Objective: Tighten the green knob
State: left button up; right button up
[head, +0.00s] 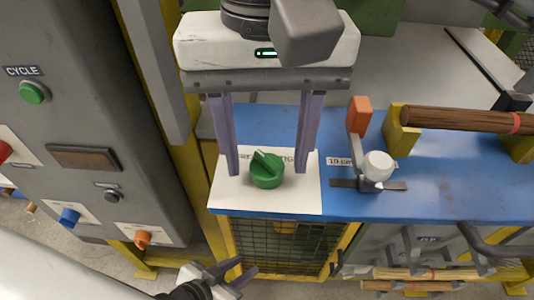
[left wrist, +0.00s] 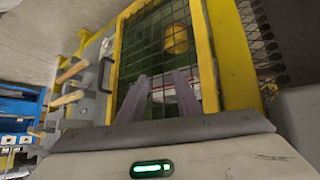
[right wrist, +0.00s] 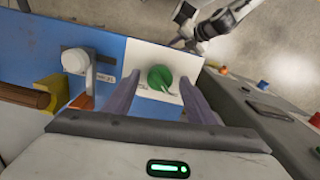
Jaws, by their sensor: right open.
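The green knob (head: 267,169) sits on a white label plate (head: 230,192) at the left end of the blue bench top. It is round with a raised grip bar, and it also shows in the right wrist view (right wrist: 159,78). My right gripper (head: 269,172) is open, with one finger on each side of the knob and visible gaps between fingers and knob. In the right wrist view the knob lies between and beyond the fingertips (right wrist: 160,80). My left gripper (head: 245,274) is low in front of the bench, away from the knob; its fingers (left wrist: 160,80) are apart and empty.
A toggle clamp with a white ball (head: 377,165) and orange tip (head: 360,112) stands right of the plate. A brown turned handle (head: 465,119) rests on yellow supports behind it. A grey control cabinet (head: 90,120) stands left. A mesh guard (head: 280,245) is below the bench edge.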

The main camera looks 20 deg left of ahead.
jog(key=shift+f, duration=0.45)
jog(key=c, duration=1)
jog(key=shift+c, duration=0.2)
